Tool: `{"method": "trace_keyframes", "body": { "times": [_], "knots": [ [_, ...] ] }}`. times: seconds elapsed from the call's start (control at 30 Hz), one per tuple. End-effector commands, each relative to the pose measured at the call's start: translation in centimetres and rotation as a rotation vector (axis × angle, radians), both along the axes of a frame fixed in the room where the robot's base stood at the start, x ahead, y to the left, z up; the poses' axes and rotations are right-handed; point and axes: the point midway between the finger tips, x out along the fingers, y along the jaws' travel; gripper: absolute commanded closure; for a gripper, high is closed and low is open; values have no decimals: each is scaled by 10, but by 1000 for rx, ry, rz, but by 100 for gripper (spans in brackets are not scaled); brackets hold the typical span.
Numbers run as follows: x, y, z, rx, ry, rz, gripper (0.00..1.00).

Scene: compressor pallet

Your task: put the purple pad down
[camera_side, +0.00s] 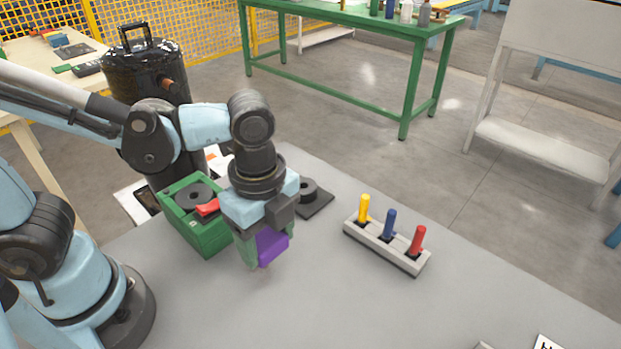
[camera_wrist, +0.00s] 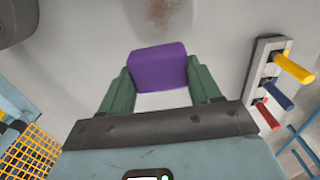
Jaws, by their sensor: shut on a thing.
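The purple pad (camera_side: 271,246) is a small block held between the fingers of my gripper (camera_side: 262,255). In the wrist view the purple pad (camera_wrist: 158,67) sits between the two green fingertips of my gripper (camera_wrist: 160,82), which touch its left and right sides. In the side view the pad is tilted and appears to be just above the grey table (camera_side: 200,305). I cannot tell the exact gap under it.
A green box (camera_side: 209,242) with a dark round part and a red piece stands left of my gripper. A dark plate with a ring (camera_side: 315,197) lies behind. A grey rack (camera_side: 385,247) holds yellow, blue and red pegs at right.

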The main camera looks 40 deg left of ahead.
Motion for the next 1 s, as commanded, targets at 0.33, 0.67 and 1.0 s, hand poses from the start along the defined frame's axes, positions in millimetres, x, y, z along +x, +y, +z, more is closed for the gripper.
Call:
{"method": "trace_keyframes", "body": {
  "times": [0.33, 0.67, 1.0],
  "knots": [
    [-14, -20, 5, 0, 0, -9, 76],
    [-72, -76, 24, 0, 0, -10, 76],
    [-93, -90, 28, 0, 0, 5, 76]
  ]
}}
